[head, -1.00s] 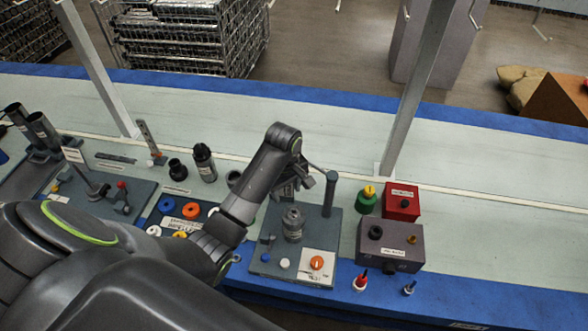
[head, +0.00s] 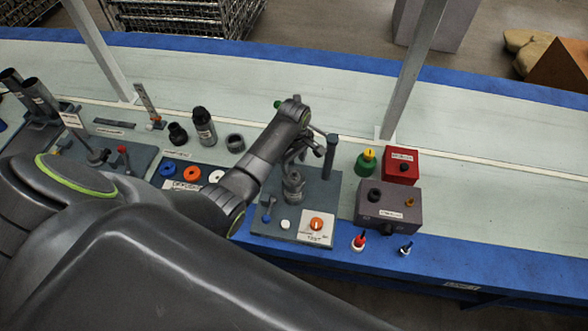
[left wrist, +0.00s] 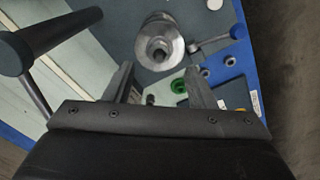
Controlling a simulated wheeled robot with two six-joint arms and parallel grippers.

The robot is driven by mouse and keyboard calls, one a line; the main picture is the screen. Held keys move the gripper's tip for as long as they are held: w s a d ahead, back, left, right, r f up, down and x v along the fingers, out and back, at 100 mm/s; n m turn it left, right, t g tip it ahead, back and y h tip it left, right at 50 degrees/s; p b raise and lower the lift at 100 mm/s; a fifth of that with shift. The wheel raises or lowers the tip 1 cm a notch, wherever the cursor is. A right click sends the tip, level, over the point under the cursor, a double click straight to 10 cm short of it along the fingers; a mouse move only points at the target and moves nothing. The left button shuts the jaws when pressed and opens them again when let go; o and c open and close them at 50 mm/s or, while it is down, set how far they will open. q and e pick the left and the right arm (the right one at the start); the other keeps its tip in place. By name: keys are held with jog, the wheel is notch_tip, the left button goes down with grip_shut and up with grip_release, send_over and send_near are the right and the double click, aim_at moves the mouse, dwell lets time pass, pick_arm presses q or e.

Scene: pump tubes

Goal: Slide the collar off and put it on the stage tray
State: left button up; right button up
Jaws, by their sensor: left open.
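A grey metal cylinder (head: 293,189) with a stepped round top stands upright on a dark grey plate (head: 262,232). In the left wrist view the cylinder (left wrist: 160,44) shows from above, with a ring-like rim around a smaller centre. I cannot tell the collar clearly apart from it. My left gripper (head: 298,166) is just above the cylinder, open and empty. In the left wrist view its fingers (left wrist: 158,80) are spread, with the cylinder top beyond the tips. A dark tray (head: 209,188) with blue, orange and white rings lies left of the plate, partly behind my arm. I cannot confirm it is the stage tray.
A dark post (head: 330,157) rises close right of the gripper. A blue-tipped lever (head: 267,211), a white button (head: 285,224) and an orange knob (head: 316,223) are on the plate's front. A grey box (head: 389,206) and a red box (head: 400,167) stand to the right.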

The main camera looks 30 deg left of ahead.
aim_at(294, 172)
pick_arm(q)
jog(key=shift+f, duration=2.7)
grip_shut()
jog(key=shift+r+p, duration=0.65)
jog(key=shift+p, duration=0.1)
jog(key=shift+r+p, duration=2.25)
jog(key=shift+p, duration=0.3)
